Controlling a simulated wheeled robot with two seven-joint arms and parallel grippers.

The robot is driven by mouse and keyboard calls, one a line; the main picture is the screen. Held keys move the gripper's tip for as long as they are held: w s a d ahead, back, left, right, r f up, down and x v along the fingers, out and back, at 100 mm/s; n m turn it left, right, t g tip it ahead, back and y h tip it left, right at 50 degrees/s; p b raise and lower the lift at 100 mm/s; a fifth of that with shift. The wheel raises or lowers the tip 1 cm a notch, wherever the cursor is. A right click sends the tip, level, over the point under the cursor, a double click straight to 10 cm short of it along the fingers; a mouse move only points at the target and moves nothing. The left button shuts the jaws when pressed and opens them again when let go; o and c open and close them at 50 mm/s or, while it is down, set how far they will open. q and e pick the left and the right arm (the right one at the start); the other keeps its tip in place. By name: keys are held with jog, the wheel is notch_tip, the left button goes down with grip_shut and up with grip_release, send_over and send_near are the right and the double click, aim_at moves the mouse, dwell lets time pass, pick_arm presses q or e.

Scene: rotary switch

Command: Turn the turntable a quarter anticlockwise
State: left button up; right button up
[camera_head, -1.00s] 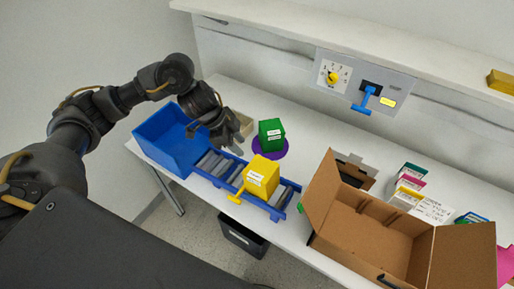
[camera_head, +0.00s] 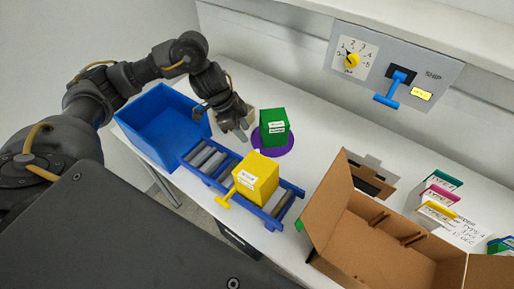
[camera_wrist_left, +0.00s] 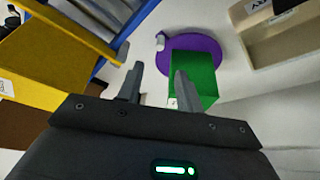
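The turntable (camera_head: 285,148) is a purple disc on the white table, right of my left gripper. A green box (camera_head: 273,127) with a white label stands on it. The wrist view also shows the purple disc (camera_wrist_left: 184,46), with a small grey peg (camera_wrist_left: 160,41) at its rim, and the green box (camera_wrist_left: 197,80). My left gripper (camera_head: 238,130) is just left of the turntable. In the wrist view its two fingers (camera_wrist_left: 157,82) are apart with nothing gripped; the right finger overlaps the green box in the picture. I cannot tell whether they touch. My right gripper is out of view.
A blue bin (camera_head: 165,127) and a roller conveyor (camera_head: 208,160) carrying a yellow box (camera_head: 256,177) lie left and in front. An open cardboard box (camera_head: 375,235) stands at the right. A panel with a yellow knob (camera_head: 352,60) and blue lever (camera_head: 394,87) is at the back.

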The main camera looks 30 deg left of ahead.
pick_arm(q)
jog(key=b, duration=0.1)
send_near(255, 148)
jog(key=d+f, duration=0.3)
jog(key=s+d+f, duration=0.1)
jog(key=d+f, duration=0.1)
jog(key=shift+d+f, duration=0.1)
jog(key=shift+c, duration=0.2)
grip_shut()
